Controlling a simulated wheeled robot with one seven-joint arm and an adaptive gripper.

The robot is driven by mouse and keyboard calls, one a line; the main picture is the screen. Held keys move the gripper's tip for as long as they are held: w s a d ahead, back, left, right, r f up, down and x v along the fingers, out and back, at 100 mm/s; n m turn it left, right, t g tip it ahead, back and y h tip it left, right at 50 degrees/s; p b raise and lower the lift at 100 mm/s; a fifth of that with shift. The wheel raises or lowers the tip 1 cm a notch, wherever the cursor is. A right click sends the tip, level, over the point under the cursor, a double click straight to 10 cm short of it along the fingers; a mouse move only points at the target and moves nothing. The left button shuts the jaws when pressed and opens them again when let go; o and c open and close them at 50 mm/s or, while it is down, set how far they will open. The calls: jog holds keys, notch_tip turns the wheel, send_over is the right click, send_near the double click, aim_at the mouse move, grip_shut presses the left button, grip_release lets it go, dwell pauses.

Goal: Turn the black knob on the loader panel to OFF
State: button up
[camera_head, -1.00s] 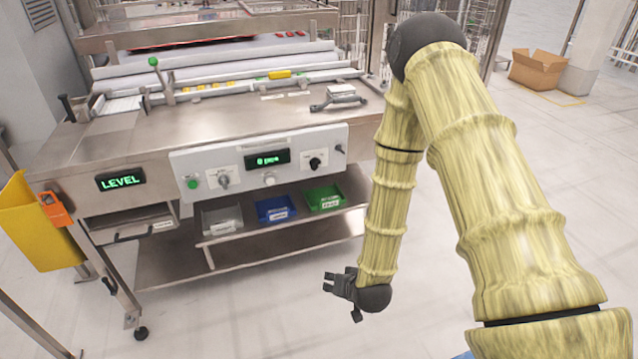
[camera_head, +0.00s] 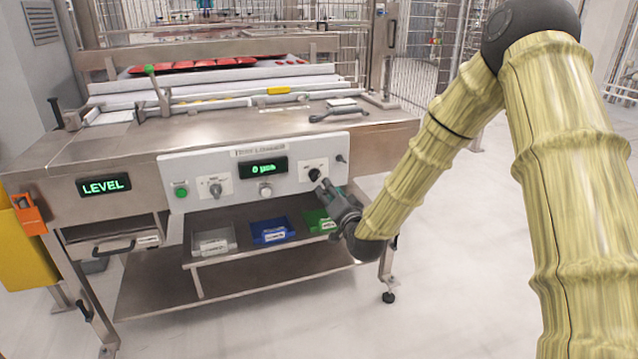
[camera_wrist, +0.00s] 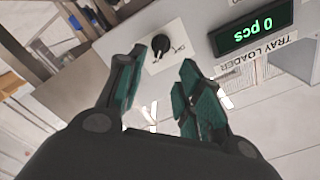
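The black knob (camera_head: 315,174) sits on a small white plate at the right part of the grey loader panel (camera_head: 222,165). In the wrist view the knob (camera_wrist: 160,43) shows beyond and between my fingertips, apart from them. Its label is too small to read. My gripper (camera_head: 326,188) is just below and right of the knob in the head view. In the wrist view my gripper (camera_wrist: 158,78) has its two green-padded fingers spread, with nothing between them.
The panel also carries a green button (camera_head: 181,190), another knob (camera_head: 215,189), a display (camera_head: 263,169) reading 0 pcs and a pale button (camera_head: 265,188). Below are a blue bin (camera_head: 271,231) and a green bin (camera_head: 318,222), the latter partly behind my gripper.

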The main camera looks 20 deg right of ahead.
aim_at(318, 176)
jog(key=w, duration=0.5)
jog(key=w+b, duration=0.1)
jog(key=w, duration=0.3)
jog(key=shift+w+a, duration=0.2)
jog(key=shift+w, duration=0.15)
jog(key=shift+c, duration=0.4)
grip_shut()
